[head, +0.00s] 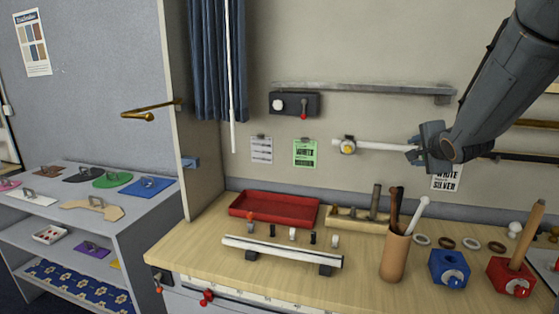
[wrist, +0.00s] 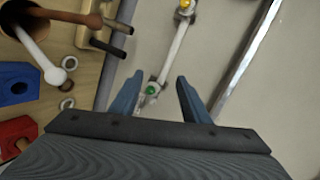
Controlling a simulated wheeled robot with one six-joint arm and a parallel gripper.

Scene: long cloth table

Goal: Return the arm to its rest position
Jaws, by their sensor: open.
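My gripper (head: 411,148) is raised in front of the back wall at the right of the head view, with the arm coming down from the upper right. In the wrist view my gripper (wrist: 160,77) is open, its two blue fingers apart with nothing held. A white bar (head: 375,146) on the wall runs from a round yellow-and-white fitting (head: 347,146) toward the fingers. In the wrist view the white bar (wrist: 174,48) leads to a green-centred end (wrist: 151,90) seen between the fingers. I cannot tell the depth gap.
Below is the wooden bench (head: 215,275) with a red tray (head: 275,209), a brown cup of rods (head: 395,256), a blue block (head: 449,268) and a red block (head: 511,278). A metal rail (head: 365,90) is on the wall above. A grey shelf unit (head: 120,225) stands left.

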